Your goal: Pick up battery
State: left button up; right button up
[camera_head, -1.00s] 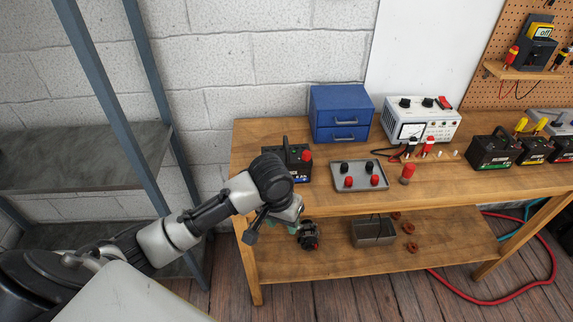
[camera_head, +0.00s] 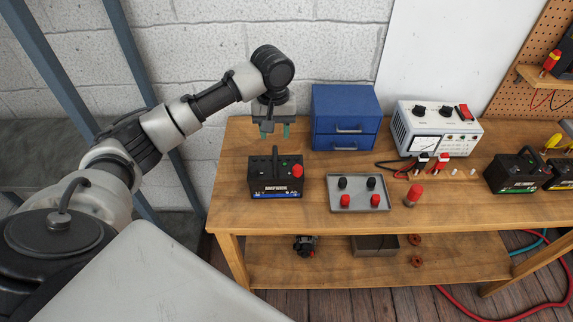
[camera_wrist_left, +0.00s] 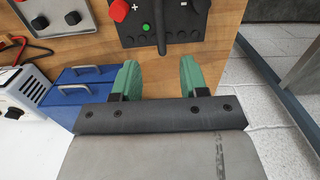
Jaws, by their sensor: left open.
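A black battery (camera_head: 275,176) with a blue and white label, an upright handle and a red terminal cap stands at the left end of the bench top. In the left wrist view the battery (camera_wrist_left: 172,22) shows its dark top with a plus mark, a green dot and a red knob. My left gripper (camera_head: 273,131) is above and behind the battery, pointing down. Its two green fingers (camera_wrist_left: 162,80) are open with nothing between them, apart from the battery. More batteries (camera_head: 514,171) stand at the right of the bench. My right gripper is not in view.
A blue drawer box (camera_head: 345,118) stands just right of my left gripper. A grey tray (camera_head: 359,206) with red and black knobs lies right of the battery. A white meter unit (camera_head: 437,128) stands beyond. The wooden bench (camera_head: 440,210) is clear along its front.

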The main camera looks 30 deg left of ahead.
aim_at(275, 154)
pick_arm(q)
jog(key=f, duration=0.1)
jog(key=s+f, duration=0.1)
jog(key=f, duration=0.2)
jog(key=shift+s+p, duration=0.3)
jog(key=shift+p, duration=0.1)
jog(key=shift+w+f, duration=0.1)
jog(key=shift+f, duration=0.25)
jog(key=f, duration=0.1)
jog(key=f+p, duration=0.1)
jog(key=f, duration=0.1)
jog(key=f+p, duration=0.1)
jog(key=shift+w+d+f, duration=0.15)
jog(key=shift+w+f, duration=0.1)
jog(key=shift+w, duration=0.05)
jog(key=shift+f, duration=0.4)
jog(key=shift+c, duration=1.3)
grip_shut()
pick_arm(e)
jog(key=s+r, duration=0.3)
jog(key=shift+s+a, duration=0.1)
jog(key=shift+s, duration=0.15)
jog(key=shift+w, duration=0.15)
